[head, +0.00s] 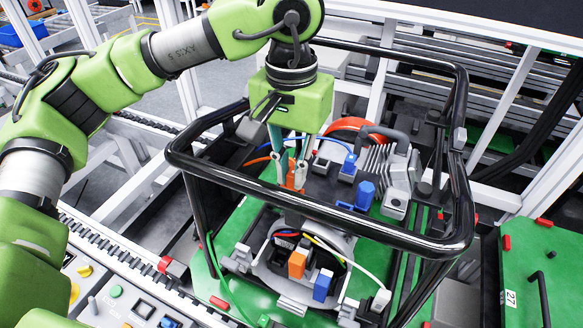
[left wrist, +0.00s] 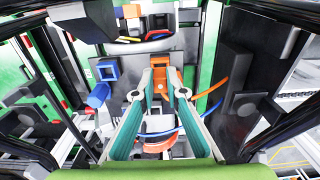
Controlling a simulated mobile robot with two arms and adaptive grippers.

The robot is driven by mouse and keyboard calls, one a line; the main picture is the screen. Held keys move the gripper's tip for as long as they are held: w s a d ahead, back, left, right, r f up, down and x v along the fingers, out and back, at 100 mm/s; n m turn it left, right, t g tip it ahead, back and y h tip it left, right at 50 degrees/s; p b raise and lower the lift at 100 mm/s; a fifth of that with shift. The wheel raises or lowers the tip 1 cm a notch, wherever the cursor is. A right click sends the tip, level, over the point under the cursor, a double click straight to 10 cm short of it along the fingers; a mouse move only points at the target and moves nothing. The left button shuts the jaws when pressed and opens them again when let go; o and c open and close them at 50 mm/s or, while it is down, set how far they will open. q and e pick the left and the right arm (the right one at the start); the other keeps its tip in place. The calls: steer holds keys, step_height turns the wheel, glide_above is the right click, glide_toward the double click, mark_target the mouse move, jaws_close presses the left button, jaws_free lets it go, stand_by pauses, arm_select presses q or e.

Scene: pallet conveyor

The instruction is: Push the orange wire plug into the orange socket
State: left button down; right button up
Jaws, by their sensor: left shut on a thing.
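My left gripper (head: 292,184) points down inside the black tubular frame. It is shut on the orange wire plug (left wrist: 168,76), which shows between the two fingertips in the left wrist view. In the head view the orange plug (head: 298,174) is partly covered by the fingers. An orange wire (left wrist: 214,92) runs near the fingers. A separate orange block (head: 297,264), which looks like the orange socket, stands upright nearer the front, apart from the gripper; it also shows at the top of the left wrist view (left wrist: 132,11). My right gripper is out of view.
The black tubular frame (head: 330,216) surrounds the work area. Blue connectors (head: 365,194) lie to the right of the gripper, and a blue block (head: 322,285) stands beside the front orange one. Loose white and yellow wires run nearby. A green pallet (head: 233,288) lies below.

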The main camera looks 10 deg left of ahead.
arm_select(q)
steer(key=shift+f+b, duration=0.75)
steer(key=shift+f, duration=0.2)
steer(key=c, duration=2)
jaws_free()
